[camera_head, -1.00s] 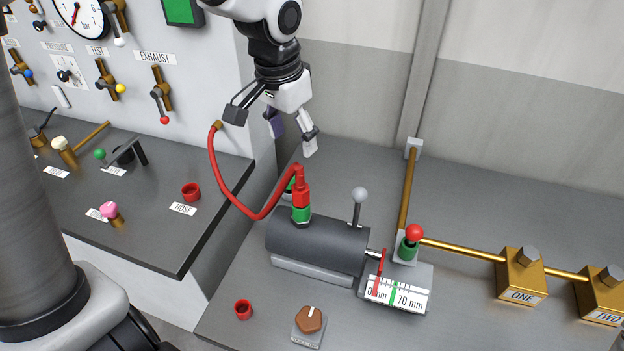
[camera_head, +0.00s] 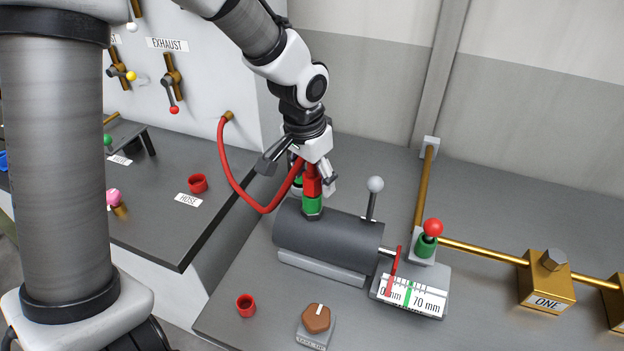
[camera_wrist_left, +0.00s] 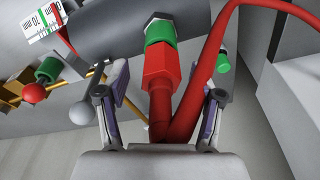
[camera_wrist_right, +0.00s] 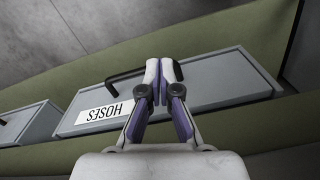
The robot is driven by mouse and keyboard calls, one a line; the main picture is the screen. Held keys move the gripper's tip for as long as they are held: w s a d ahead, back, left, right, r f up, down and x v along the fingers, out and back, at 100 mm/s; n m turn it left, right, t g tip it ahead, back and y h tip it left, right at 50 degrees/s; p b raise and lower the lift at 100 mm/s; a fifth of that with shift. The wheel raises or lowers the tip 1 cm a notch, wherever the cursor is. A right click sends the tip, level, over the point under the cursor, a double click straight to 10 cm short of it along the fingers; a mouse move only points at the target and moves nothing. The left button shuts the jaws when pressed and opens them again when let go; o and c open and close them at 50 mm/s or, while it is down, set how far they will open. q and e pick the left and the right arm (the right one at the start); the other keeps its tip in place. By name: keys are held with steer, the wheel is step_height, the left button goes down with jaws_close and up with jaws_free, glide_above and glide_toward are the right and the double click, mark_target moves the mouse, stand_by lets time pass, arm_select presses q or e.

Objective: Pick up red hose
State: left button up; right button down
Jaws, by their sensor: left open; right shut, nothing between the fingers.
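The red hose (camera_head: 236,187) runs from a brass port on the white panel down in a loop to a red connector (camera_head: 312,182) on the green fitting (camera_head: 312,205) of the dark cylinder. My left gripper (camera_head: 302,180) is open just above the connector. In the left wrist view the connector (camera_wrist_left: 160,72) and the hose (camera_wrist_left: 200,85) lie between its spread fingers (camera_wrist_left: 160,105); I cannot tell whether either finger touches. My right gripper is seen only in its own wrist view (camera_wrist_right: 158,70), shut and empty, above a grey drawer labelled HOSES (camera_wrist_right: 215,80).
The dark cylinder (camera_head: 330,236) has an upright grey-knobbed lever (camera_head: 374,190) beside it. A red-knobbed green valve (camera_head: 430,238) and brass pipe stand to the right. Red cups sit on the left bench (camera_head: 197,184) and front table (camera_head: 245,305). A brown knob (camera_head: 316,318) is in front.

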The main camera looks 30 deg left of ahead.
arm_select(q)
steer(key=shift+w+f, duration=0.25)
steer(key=shift+f, duration=0.3)
steer(key=shift+s+r, duration=0.1)
steer(key=shift+s, duration=0.1)
jaws_close()
steer(key=shift+r, duration=0.1)
